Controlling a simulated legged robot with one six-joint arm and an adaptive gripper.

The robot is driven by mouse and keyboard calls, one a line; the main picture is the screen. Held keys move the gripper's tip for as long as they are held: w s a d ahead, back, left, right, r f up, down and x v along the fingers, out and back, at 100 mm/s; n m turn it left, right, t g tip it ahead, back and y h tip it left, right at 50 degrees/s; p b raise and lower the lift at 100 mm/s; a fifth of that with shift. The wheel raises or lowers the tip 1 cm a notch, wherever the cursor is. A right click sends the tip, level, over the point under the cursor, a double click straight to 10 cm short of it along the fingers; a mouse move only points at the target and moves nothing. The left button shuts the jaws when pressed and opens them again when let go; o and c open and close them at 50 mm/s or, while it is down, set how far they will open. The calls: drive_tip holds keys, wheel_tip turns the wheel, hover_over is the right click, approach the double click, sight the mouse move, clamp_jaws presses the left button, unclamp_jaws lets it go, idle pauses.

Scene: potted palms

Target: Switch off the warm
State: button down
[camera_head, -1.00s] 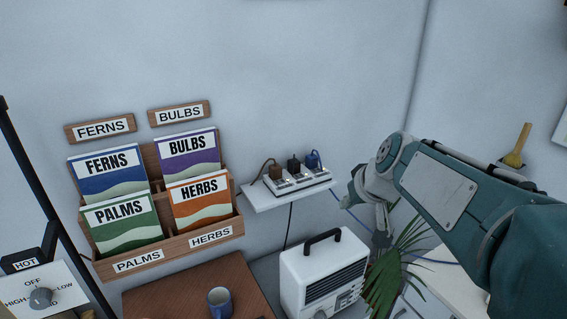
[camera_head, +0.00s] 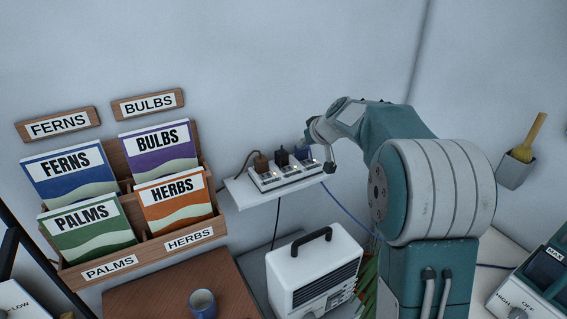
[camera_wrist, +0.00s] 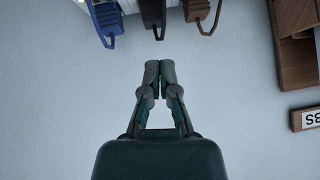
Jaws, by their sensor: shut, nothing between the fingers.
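A white box-shaped appliance (camera_head: 283,285) with a black handle and a dark slatted grille stands low in the middle of the head view. Above it a white power strip (camera_head: 287,182) lies on a small wall shelf (camera_head: 250,198). Brown (camera_head: 261,163), black (camera_head: 282,157) and blue (camera_head: 302,153) plugs stand in it, with small lit switches in front. My gripper (camera_head: 328,165) is at the strip's right end, partly hidden by my arm. In the wrist view my gripper (camera_wrist: 160,67) is shut and empty, its tips just below the black plug (camera_wrist: 153,18), apart from it.
A wooden rack (camera_head: 160,250) of seed packets hangs to the left. A mug (camera_head: 203,303) stands on a brown table (camera_head: 236,290). A control box marked MAX (camera_head: 548,275) is at lower right, and a wall cup with a brush (camera_head: 516,168) is above it.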

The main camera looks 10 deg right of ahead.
drive_tip(key=shift+a, duration=0.15)
hover_over(284, 168)
drive_tip(key=s+d, duration=0.1)
wheel_tip(284, 168, down, 7)
drive_tip(key=shift+s+r, duration=0.1)
drive_tip(key=f, duration=0.3)
drive_tip(key=shift+a+f, duration=0.2)
drive_tip(key=shift+a, duration=0.1)
drive_tip(key=shift+f, duration=0.45)
drive_tip(key=shift+f, duration=0.4)
